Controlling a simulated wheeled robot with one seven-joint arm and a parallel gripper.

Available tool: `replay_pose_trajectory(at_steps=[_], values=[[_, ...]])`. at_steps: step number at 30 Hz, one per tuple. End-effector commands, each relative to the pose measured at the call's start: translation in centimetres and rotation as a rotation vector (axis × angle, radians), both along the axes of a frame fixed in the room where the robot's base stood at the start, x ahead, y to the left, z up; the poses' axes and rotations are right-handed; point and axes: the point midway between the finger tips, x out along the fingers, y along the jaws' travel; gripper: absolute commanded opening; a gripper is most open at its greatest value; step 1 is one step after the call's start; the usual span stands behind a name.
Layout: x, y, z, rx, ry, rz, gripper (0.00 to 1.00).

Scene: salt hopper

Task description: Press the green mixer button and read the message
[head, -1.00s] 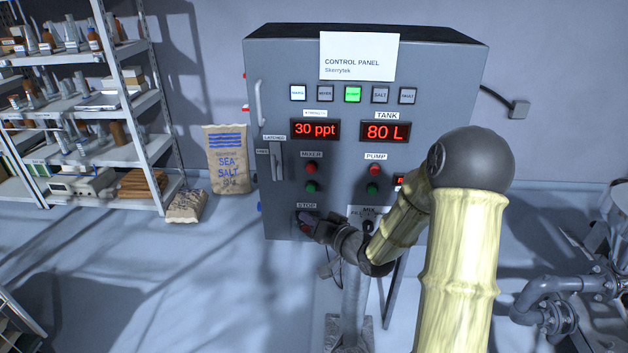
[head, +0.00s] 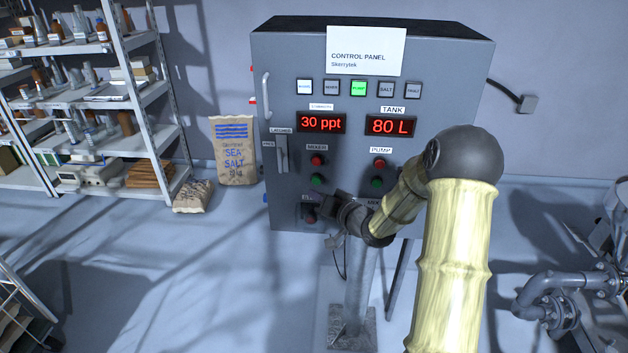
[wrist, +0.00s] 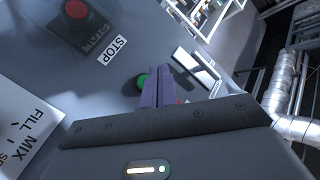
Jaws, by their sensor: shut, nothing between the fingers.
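The green mixer button (head: 317,180) is on the grey control panel (head: 345,160), below the red mixer button (head: 317,161). In the wrist view the green button (wrist: 142,80) shows just left of my fingertips, and the red one (wrist: 181,101) is mostly hidden behind them. My gripper (wrist: 156,70) is shut, with its purple fingers together. In the head view my gripper (head: 332,201) is just below and right of the green button. I cannot tell whether it touches the panel. Red displays read 30 ppt (head: 321,123) and 80 L (head: 390,126).
The red stop button (head: 310,218) is below the mixer buttons. Pump buttons (head: 377,182) are to the right. The third lamp (head: 358,88) in the top row is lit green. Salt sacks (head: 234,150) and shelves (head: 90,100) stand left; pipes (head: 560,305) lie right.

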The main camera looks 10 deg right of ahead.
Motion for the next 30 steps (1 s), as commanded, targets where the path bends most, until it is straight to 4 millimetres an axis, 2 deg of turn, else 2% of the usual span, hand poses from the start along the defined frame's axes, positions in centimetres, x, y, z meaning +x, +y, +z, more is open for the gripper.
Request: replay_pose_trajectory(at_steps=[6,13,30], values=[[2.2,-0.9,0.1,0.000,0.001,-0.002,0.00],[2.8,-2.2,0.0,0.000,0.000,-0.020,0.00],[2.8,-0.9,0.0,0.000,0.000,0.000,0.00]])
